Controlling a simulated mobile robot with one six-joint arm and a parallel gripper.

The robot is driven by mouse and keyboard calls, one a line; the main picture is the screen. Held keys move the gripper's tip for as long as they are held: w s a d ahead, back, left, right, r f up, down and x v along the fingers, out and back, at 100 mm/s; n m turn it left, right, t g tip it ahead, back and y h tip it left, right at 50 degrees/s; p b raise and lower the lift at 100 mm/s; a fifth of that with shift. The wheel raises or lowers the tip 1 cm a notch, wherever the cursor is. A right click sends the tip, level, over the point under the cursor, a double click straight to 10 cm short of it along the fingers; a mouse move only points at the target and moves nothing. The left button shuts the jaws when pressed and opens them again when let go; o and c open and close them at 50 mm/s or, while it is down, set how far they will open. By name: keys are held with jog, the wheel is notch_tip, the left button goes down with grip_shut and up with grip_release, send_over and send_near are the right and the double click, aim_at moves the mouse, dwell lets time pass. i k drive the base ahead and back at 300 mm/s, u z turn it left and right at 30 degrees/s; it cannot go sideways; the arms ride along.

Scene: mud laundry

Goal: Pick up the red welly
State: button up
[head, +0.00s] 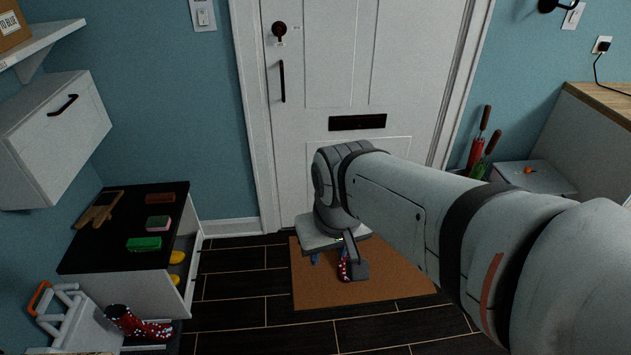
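A red welly with white dots (138,324) lies on its side at the lower left, next to a pale step stool. A second small red, white-dotted piece (343,270) shows on the brown doormat, right beside and partly behind my gripper (352,266); it looks like part of another red welly. My gripper points down over the mat in front of the door. One dark finger shows, and the hand and arm hide the rest, so I cannot tell whether it is open or holds the red piece. A bit of blue (315,258) shows left of it.
A low cabinet with a black top (150,215) holds brushes and stands at the left. The doormat (400,290) lies before the white door (350,70). Umbrellas (478,150) and a grey box (535,178) stand at the right. Dark floor between cabinet and mat is clear.

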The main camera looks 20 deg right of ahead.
aim_at(342, 274)
jog(key=z, duration=0.7)
jog(key=i, duration=0.9)
jog(key=z, duration=0.1)
jog(key=k, duration=0.95)
jog(key=u, duration=1)
jog(key=i, duration=1.75)
jog(key=z, duration=1.05)
